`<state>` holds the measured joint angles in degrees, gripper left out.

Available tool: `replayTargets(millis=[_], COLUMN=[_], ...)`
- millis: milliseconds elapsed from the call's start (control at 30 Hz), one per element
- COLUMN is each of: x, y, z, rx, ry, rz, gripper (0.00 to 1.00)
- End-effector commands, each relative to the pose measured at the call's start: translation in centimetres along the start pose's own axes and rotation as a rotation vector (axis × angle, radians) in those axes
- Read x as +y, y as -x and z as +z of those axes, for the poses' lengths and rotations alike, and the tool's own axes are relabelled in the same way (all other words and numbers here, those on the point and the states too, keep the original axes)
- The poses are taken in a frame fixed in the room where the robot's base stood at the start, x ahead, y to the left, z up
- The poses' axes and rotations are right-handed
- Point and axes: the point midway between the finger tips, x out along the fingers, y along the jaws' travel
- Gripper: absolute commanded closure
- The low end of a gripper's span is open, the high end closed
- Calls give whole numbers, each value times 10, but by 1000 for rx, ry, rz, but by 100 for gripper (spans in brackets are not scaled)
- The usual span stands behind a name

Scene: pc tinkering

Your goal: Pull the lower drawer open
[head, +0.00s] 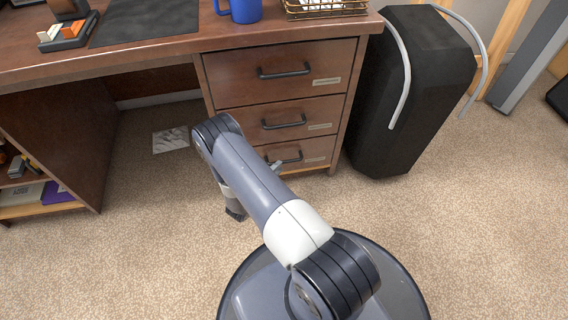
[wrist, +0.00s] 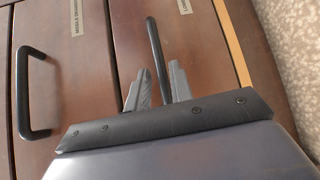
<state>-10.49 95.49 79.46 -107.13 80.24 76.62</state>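The lower drawer (head: 318,147) is the bottom one of three brown wooden drawers under the desk, and its front looks flush with the others. Its dark bar handle (head: 292,159) is partly covered by my arm in the head view. In the wrist view the handle (wrist: 154,45) runs down between the two grey fingers of my gripper (wrist: 158,88). The fingers are apart, one on each side of the bar, with a visible gap on the left side. My gripper is mostly hidden behind my arm in the head view.
The middle drawer (head: 255,118) with its handle (wrist: 23,95) and the top drawer (head: 225,75) are above, both shut. A black case (head: 410,100) with pale tubes stands right of the drawers. Carpet (head: 140,250) in front is clear. A blue mug (head: 246,10) stands on the desk.

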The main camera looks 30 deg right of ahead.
Motion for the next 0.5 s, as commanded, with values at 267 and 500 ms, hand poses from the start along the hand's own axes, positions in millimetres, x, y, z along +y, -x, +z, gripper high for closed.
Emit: replayTargets(millis=[267,500], x=[-1,0], y=[-40,-49], z=[0,0], rx=[-2,0], ry=[-2,-1], rz=[-1,0], gripper=[78,78])
